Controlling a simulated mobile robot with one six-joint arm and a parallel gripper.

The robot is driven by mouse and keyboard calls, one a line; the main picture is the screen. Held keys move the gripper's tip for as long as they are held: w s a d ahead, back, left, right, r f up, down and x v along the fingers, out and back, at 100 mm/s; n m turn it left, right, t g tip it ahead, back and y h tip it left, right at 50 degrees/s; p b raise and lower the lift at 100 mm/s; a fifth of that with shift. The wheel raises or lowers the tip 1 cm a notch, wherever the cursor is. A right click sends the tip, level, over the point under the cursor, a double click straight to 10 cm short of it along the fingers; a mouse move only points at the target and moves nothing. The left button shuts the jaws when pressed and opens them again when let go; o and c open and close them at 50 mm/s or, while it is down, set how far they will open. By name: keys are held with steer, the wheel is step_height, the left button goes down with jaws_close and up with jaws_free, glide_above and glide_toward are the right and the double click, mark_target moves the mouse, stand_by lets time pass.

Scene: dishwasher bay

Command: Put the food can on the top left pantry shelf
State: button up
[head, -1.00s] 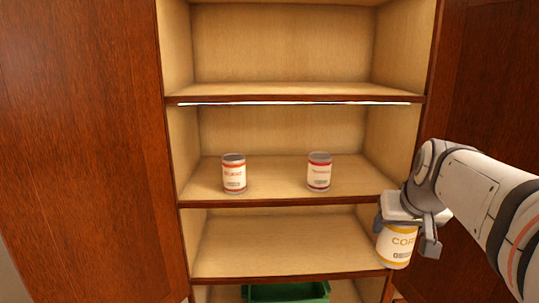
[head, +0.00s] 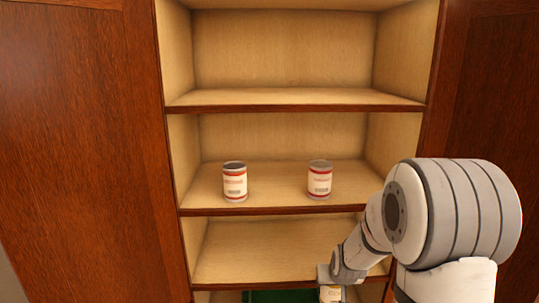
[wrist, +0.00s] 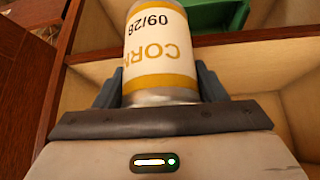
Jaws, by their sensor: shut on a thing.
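The food can is white and yellow with "CORN" and "09/28" on its label. In the wrist view the can (wrist: 160,45) sits between both fingers of my gripper (wrist: 159,82), which is shut on it. In the head view my gripper (head: 336,275) is low at the right, in front of the pantry's lower part, and only a small piece of the can (head: 331,294) shows at the bottom edge. The upper pantry shelf (head: 295,97) is bare where it shows, including its left side; still higher boards are cut off by the frame.
Two red-and-white cans, one on the left (head: 234,183) and one on the right (head: 320,180), stand on the middle shelf (head: 275,190). The shelf below looks clear. A green bin (head: 275,296) is at the bottom. Open brown doors (head: 80,150) flank the pantry.

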mark_target(324, 296)
steer(key=a+f, duration=0.1)
steer(key=f, duration=0.1)
steer(key=a+f, duration=0.1)
steer(key=f, duration=0.1)
steer(key=a+f, duration=0.1)
steer(key=f, duration=0.1)
steer(key=shift+s, duration=0.3)
steer(key=s+f, duration=0.4)
steer(key=f, duration=0.1)
steer(key=shift+s+f, duration=0.2)
steer(key=shift+f, duration=0.05)
steer(key=shift+a, duration=0.15)
